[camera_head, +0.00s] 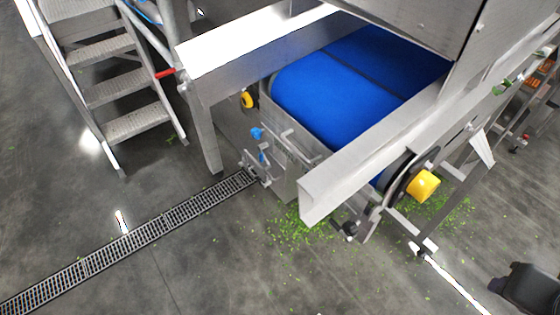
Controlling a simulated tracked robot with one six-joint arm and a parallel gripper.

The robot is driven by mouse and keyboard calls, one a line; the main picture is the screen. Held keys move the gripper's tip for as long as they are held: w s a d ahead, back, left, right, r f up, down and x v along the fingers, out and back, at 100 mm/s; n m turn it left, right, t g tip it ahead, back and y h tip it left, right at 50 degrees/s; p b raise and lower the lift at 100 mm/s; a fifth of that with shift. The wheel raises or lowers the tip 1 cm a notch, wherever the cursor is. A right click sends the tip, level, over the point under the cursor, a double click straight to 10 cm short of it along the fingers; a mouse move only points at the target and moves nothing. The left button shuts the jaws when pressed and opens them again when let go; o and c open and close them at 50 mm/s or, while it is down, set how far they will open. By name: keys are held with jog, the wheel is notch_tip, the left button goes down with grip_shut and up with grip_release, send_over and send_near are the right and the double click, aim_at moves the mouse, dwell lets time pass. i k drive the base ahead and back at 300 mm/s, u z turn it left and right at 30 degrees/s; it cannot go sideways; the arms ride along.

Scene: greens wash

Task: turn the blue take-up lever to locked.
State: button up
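A small blue lever part (257,133) with a rounded end shows at the left front side of the conveyor frame. Just below it is another narrow blue piece (262,157), by a metal bracket (255,168) close to the floor. I cannot tell whether both blue pieces belong to the one take-up lever, nor whether it stands at locked. The blue conveyor belt (325,90) runs behind it, up to the right.
A steel beam frame (235,45) and leg stand left of the lever. Metal steps (120,90) are at upper left. A floor drain grate (130,235) runs to the bracket. Green scraps (300,228) lie below the conveyor. Yellow parts (423,186) sit at its right. The lower-left floor is clear.

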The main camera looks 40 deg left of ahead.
aim_at(261, 146)
jog(key=u, duration=0.05)
jog(key=k, duration=1.55)
jog(key=u, duration=1.05)
jog(key=i, duration=1)
jog(key=u, duration=0.05)
